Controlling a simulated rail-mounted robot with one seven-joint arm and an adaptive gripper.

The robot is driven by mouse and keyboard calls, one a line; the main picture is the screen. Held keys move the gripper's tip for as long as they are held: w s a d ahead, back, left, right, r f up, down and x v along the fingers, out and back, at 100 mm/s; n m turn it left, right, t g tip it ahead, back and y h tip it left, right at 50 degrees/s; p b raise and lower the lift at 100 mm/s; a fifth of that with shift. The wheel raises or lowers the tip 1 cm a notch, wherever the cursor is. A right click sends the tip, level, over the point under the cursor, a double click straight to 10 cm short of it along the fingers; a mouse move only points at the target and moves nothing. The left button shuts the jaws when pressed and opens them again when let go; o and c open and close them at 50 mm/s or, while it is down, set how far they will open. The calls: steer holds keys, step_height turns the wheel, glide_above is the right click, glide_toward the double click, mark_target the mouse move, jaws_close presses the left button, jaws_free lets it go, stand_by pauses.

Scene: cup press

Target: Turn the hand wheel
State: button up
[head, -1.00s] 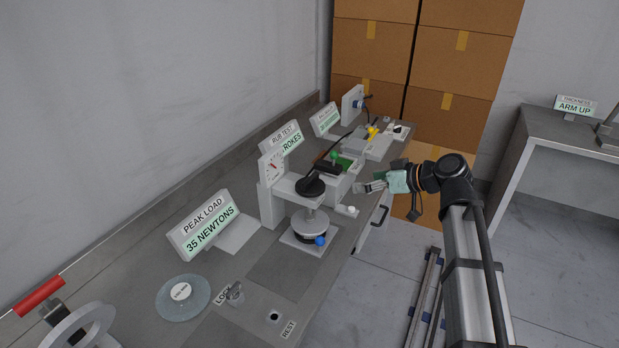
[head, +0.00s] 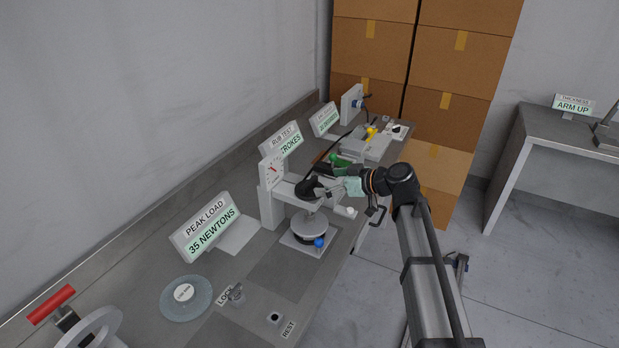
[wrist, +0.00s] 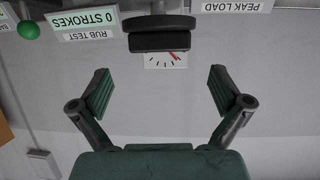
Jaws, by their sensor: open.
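The black hand wheel (head: 306,189) sits on top of the small grey press (head: 271,206), above its round plate (head: 309,222). My gripper (head: 331,188) is at the wheel's right side, close to it in the head view; I cannot tell there whether they touch. In the wrist view, which is upside down, the wheel (wrist: 158,41) shows edge-on at top centre, ahead of and between my fingers. My gripper (wrist: 160,88) is open, its green-padded fingers wide apart with nothing between the pads. The dial (wrist: 170,60) shows just behind the wheel.
The peak load sign (head: 206,226) and rub test sign (head: 282,141) stand along the wall side. A green knob (head: 336,158) is behind the wheel, and a blue knob (head: 319,243) is at the press base.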

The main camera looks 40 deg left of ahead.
mark_target(312, 182)
steer(key=p+x, duration=0.2)
steer(key=x, duration=0.4)
steer(key=shift+a+f, duration=0.2)
steer(key=shift+a, duration=0.15)
steer(key=shift+c, duration=0.4)
steer(key=c, duration=0.9)
